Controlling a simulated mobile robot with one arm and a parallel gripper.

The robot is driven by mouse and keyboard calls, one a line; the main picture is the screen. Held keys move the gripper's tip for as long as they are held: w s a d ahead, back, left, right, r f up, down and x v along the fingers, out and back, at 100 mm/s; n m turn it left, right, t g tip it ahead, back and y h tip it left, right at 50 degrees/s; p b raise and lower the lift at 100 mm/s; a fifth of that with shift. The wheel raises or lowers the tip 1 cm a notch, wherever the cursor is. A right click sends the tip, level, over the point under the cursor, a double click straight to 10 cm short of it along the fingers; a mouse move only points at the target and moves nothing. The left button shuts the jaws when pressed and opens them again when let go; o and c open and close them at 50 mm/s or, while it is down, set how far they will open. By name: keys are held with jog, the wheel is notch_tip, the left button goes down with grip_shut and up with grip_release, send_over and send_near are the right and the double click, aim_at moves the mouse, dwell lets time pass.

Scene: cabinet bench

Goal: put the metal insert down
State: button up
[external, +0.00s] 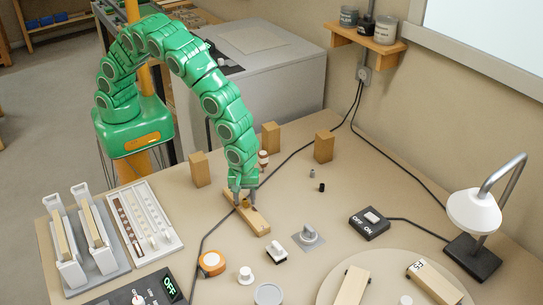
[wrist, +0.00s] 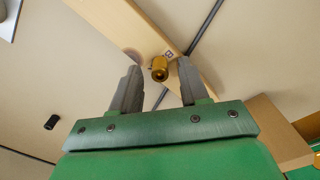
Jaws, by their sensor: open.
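The metal insert (wrist: 159,70) is a small brass-coloured cylinder. It shows between the two open fingers of my gripper (wrist: 160,82) in the wrist view, with a gap to each finger. It sits at a wooden bar (external: 254,216) that lies flat on the bench. The bar also shows in the wrist view (wrist: 118,22). In the external view my gripper (external: 245,200) is down over the bar's upper part, and a small brass spot there (external: 246,204) appears to be the insert. Whether it sits in a hole is unclear.
Upright wooden blocks (external: 200,169) stand behind my gripper. A black cable (external: 215,228) runs under or beside the bar. A white rack (external: 148,226) stands left.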

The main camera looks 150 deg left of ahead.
aim_at(245, 200)
notch_tip(245, 200, up, 10)
jog(key=s+d+r+m, duration=0.7)
jog(key=s+r, duration=0.3)
jog(key=r, duration=0.1)
jog(key=s+d+r+m, duration=0.3)
jog(key=s+d+m, duration=0.2)
jog(key=s, duration=0.6)
jog(key=s+d+r+m+g, duration=0.1)
jog(key=s+d+r+m, duration=0.2)
jog(key=s+m, duration=0.6)
jog(key=s+d+r+m, duration=0.3)
jog(key=s+d+m, duration=0.4)
jog(key=s, duration=0.8)
jog(key=shift+d+m+g, duration=0.3)
jog(key=shift+m+g, duration=0.1)
jog(key=shift+m, duration=0.2)
jog(key=shift+o, duration=0.4)
